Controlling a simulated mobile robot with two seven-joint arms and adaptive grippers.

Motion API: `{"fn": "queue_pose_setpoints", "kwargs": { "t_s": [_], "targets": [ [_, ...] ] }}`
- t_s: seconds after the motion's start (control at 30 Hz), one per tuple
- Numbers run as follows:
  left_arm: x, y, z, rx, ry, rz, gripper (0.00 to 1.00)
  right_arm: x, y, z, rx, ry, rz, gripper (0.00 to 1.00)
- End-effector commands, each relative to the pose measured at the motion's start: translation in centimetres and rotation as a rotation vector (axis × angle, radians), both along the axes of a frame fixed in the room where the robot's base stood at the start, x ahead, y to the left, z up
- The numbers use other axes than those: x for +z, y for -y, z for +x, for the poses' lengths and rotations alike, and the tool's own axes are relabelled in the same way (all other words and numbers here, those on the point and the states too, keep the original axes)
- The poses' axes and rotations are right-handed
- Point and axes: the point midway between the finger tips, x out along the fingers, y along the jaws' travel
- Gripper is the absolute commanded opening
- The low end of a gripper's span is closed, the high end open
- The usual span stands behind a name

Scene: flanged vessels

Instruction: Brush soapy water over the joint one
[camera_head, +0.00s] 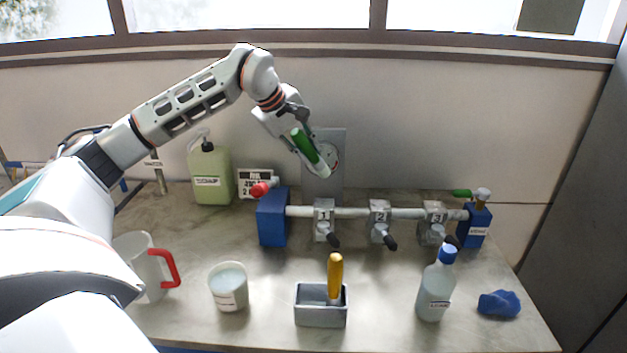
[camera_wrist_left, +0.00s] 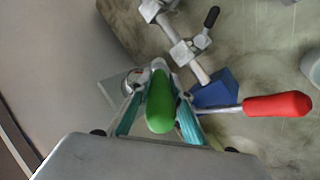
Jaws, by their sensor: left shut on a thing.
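Joint one (camera_head: 324,217) is the grey block marked 1 on the pale horizontal pipe, with a black-handled lever at its foot. My left gripper (camera_head: 308,152) is shut on a green-handled tool (camera_head: 302,141) with a pale lower end, likely a brush. It is held tilted in the air above joint one, apart from it. In the left wrist view the green handle (camera_wrist_left: 160,106) sits between the fingers. A white cup (camera_head: 228,288) of pale liquid stands at the front; its label is too small to read. My right gripper is not in view.
Joints two (camera_head: 379,219) and three (camera_head: 432,221) follow along the pipe. A blue block (camera_head: 272,222) with a red-handled valve (camera_head: 261,188) ends it at left. In front are a grey tray (camera_head: 320,316) with a yellow-handled tool, a bottle (camera_head: 435,290), a blue cloth (camera_head: 499,304) and a jug (camera_head: 140,264).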

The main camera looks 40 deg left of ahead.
Motion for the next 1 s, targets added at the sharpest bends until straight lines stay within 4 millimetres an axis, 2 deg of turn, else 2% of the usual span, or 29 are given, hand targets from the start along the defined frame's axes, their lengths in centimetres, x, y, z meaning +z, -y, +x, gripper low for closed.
{"fn": "queue_pose_setpoints", "kwargs": {
  "t_s": [0.27, 0.53, 0.67, 0.77, 1.0],
  "targets": [
    [0.3, 0.1, -0.1, 0.001, 0.001, 0.007, 0.0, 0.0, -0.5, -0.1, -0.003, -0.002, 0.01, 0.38],
    [3.4, 0.1, -2.0, 0.049, 0.002, 0.094, 0.0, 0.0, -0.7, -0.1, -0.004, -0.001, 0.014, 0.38],
    [4.3, -0.1, -2.7, 0.076, 0.005, 0.117, 0.0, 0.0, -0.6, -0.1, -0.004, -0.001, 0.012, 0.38],
    [3.9, -0.2, -2.9, 0.083, 0.002, 0.122, 0.0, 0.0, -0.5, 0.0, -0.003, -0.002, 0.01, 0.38],
    [1.5, -0.2, -2.9, 0.082, 0.002, 0.123, 0.0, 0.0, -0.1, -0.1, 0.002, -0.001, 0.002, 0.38]
  ]
}}
